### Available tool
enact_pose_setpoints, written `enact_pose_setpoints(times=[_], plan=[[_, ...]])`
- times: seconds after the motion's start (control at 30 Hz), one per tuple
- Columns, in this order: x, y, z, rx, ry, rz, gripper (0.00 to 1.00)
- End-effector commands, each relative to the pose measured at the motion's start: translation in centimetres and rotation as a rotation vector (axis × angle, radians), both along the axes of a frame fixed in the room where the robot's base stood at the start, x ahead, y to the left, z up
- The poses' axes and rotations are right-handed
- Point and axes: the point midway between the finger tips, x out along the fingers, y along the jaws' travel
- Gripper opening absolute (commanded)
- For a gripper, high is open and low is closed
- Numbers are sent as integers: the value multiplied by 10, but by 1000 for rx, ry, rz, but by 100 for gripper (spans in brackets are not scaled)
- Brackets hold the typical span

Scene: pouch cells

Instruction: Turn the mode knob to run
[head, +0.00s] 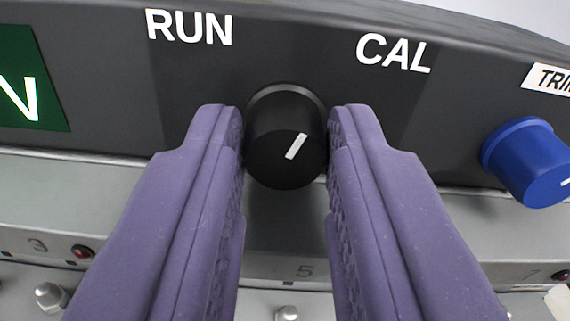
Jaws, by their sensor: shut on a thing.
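The black mode knob (275,160) is on the dark panel in the middle of the head view. Its white pointer line slants toward the upper right, on the side of the CAL label (394,53). The RUN label (189,28) is up and to the left of the knob. My gripper (286,140), with two purple fingers, is shut on the knob, one finger on its left side and one on its right. The fingers hide parts of the knob's sides.
A blue knob (530,165) stands out at the right beside a partly cut-off white label (550,79). A green display (30,80) is at the left. Below the panel is a grey ledge with numbers (304,271), small red lights (82,252) and bolts (48,294).

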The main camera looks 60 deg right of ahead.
Motion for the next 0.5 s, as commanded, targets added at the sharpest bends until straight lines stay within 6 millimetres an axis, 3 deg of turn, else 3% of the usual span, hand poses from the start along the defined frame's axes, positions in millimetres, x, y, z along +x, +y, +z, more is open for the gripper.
enact_pose_setpoints(times=[0.5], plan=[[0, 0, 0, -104, 130, 0, 0]])
